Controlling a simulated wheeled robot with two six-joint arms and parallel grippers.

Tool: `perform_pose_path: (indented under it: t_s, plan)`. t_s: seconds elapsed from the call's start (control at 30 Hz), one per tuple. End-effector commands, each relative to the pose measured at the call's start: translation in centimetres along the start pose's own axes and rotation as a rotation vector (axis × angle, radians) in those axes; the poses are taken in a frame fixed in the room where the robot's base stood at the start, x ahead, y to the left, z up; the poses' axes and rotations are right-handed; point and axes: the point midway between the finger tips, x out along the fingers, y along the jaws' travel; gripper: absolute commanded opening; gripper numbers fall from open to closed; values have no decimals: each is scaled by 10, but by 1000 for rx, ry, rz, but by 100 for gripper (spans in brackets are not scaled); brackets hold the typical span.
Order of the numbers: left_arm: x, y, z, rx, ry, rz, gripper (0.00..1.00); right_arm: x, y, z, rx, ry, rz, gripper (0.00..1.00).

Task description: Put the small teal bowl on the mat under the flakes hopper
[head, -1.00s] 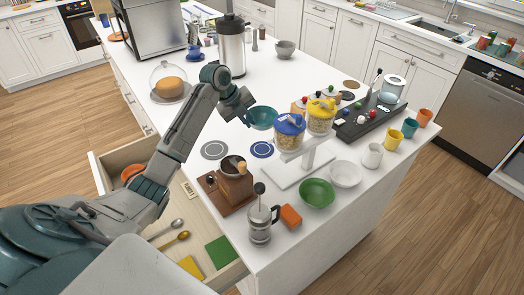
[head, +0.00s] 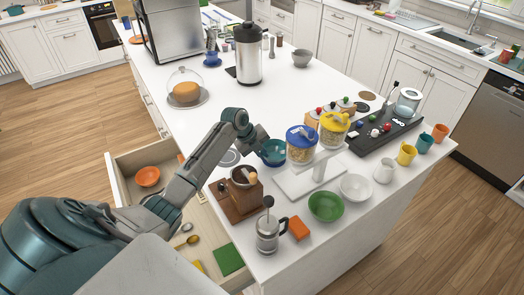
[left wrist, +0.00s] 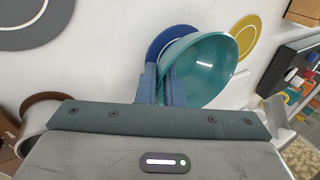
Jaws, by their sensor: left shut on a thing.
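The small teal bowl (head: 273,153) is held by my left gripper (head: 258,144), just left of the blue-lidded hopper. In the left wrist view, the gripper fingers (left wrist: 160,85) are closed on the rim of the bowl (left wrist: 205,70), which looks tilted. Whether the bowl touches the counter cannot be told. The blue-lidded hopper (head: 301,146) and yellow-lidded hopper (head: 333,130) stand side by side; which holds flakes is unclear. My right gripper is out of view.
A grey mat (head: 229,158) lies left of the bowl. A wooden grinder (head: 240,191), a French press (head: 268,234), a green bowl (head: 326,207) and a white bowl (head: 355,188) stand nearby. An open drawer (head: 140,160) is below the counter's left edge.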

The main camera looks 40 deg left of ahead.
Motion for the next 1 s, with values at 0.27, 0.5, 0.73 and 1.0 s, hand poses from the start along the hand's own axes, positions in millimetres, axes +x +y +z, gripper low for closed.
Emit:
perform_pose_path:
  t_s: [0.27,0.5,0.73,1.0]
  plan:
    - [3,1,0,1,-1,-1,0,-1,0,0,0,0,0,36]
    - [5,3,0,1,0,0,29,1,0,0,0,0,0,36]
    - [5,2,0,1,0,0,29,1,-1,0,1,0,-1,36]
    - [-15,3,2,4,-5,-1,29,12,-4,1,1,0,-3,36]
